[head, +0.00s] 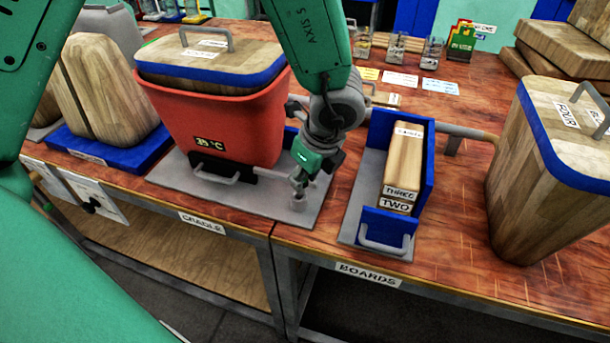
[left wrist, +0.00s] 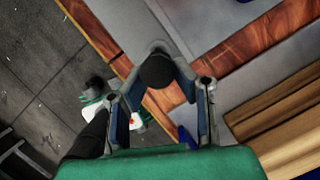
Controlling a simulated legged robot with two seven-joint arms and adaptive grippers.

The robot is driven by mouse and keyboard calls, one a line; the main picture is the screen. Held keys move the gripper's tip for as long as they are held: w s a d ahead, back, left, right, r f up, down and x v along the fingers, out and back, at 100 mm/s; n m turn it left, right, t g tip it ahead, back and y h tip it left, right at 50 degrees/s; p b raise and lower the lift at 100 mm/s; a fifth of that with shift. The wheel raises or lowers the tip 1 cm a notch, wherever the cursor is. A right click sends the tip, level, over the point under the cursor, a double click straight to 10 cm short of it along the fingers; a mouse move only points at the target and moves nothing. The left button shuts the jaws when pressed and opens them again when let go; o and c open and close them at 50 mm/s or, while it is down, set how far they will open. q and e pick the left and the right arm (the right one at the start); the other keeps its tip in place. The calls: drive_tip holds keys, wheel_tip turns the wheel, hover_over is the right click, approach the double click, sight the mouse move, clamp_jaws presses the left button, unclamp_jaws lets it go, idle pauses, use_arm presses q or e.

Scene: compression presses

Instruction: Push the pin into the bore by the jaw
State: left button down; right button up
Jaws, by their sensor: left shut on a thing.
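My left gripper (head: 300,180) points down at the front right corner of the grey cradle plate (head: 315,205). In the left wrist view the gripper (left wrist: 163,78) is shut on a pin with a dark round head (left wrist: 156,70). A light grey round boss (head: 298,201) sits on the plate below the fingers, and its rim also shows just behind the pin in the left wrist view (left wrist: 158,46). The bore itself is hidden, and I cannot tell how deep the pin sits. Part of a blue block (head: 291,138) shows beside the red tub. My right gripper is not in view.
The red tub (head: 215,125) with a wooden lidded block stands left of the gripper. A blue tray (head: 429,165) holding boards marked THREE and TWO stands to the right. A large wooden block marked FOUR (head: 540,170) stands farther right. The table's front edge is close.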

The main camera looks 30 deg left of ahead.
use_arm(q)
drive_tip(key=shift+d, duration=0.2)
drive_tip(key=shift+a, duration=0.1)
drive_tip(key=shift+a+f, duration=0.3)
drive_tip(key=shift+f, duration=0.05)
drive_tip(key=shift+f+b, duration=0.25)
drive_tip(key=shift+b, duration=0.2)
drive_tip(key=shift+d, duration=0.1)
drive_tip(key=shift+d, duration=0.1)
drive_tip(key=shift+r, duration=0.35)
drive_tip(key=shift+a, duration=0.35)
drive_tip(key=shift+f, duration=0.2)
idle(1.2)
